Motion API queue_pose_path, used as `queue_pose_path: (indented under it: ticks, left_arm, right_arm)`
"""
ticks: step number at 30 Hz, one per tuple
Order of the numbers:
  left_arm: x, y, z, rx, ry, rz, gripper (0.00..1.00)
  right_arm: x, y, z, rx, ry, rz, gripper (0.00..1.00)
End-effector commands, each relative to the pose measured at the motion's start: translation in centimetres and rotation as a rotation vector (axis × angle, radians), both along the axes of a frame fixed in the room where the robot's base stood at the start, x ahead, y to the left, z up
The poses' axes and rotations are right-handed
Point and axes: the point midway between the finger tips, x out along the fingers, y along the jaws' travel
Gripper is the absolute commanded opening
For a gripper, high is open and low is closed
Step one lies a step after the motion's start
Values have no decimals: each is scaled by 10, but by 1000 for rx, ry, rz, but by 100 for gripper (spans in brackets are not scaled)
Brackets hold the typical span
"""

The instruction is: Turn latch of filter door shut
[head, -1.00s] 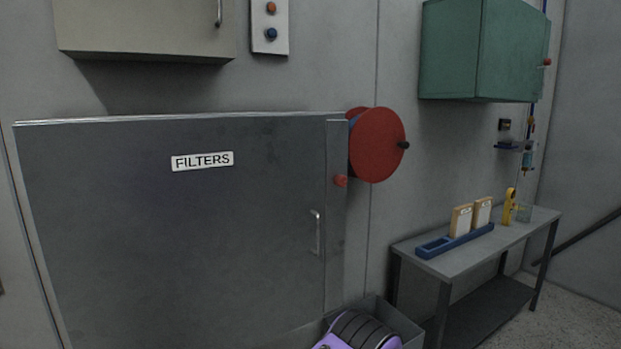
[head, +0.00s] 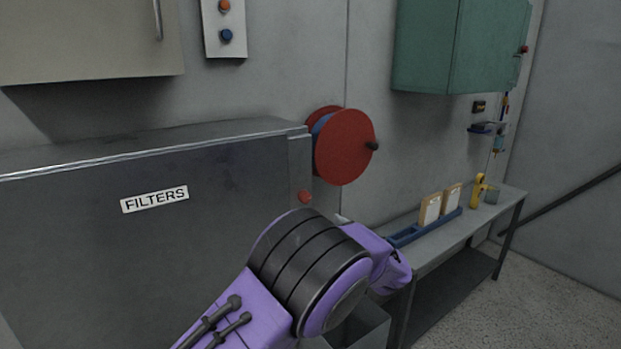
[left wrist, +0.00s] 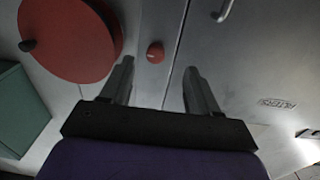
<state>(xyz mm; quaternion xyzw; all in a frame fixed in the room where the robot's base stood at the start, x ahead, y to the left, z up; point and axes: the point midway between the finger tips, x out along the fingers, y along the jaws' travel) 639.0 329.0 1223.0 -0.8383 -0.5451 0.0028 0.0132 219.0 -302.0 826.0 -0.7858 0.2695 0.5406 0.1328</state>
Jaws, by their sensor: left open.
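The grey filter door (head: 110,240) carries a FILTERS label and looks flush with its cabinet. The red latch knob (head: 305,197) is on the narrow strip right of the door. In the left wrist view, turned about upside down, the red knob (left wrist: 155,52) shows just beyond and between the fingertips of my left gripper (left wrist: 158,68), nearer the left finger. The gripper is open and empty, with no visible contact. The door (left wrist: 245,60) fills the right of that view. In the head view my purple left arm hides the door's handle and the gripper's fingers. My right gripper is not visible.
A red hose reel (head: 343,147) with a black knob sticks out right of the cabinet, close to the latch. A grey bin (head: 365,325) stands below my arm. A side table (head: 500,210) with a blue rack is at the right. A green cabinet (head: 455,45) hangs above.

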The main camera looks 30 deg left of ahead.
Motion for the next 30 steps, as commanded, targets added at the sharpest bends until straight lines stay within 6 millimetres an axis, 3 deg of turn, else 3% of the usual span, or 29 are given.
queue_pose_path:
  ticks: [1, 4, 18, 29, 30]
  left_arm:
    - [2, -5, 22, -9, -16, 14, 61]
    - [6, -6, 33, -19, -22, 28, 61]
    - [41, 76, 31, -20, -21, 26, 61]
    - [45, 87, 31, -18, -21, 25, 61]
    - [45, 87, 31, -18, -21, 25, 54]
  right_arm:
    - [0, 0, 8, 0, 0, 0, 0]
    - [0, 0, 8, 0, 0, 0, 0]
    - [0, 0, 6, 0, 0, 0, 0]
    - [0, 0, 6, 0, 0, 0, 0]
    - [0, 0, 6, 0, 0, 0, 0]
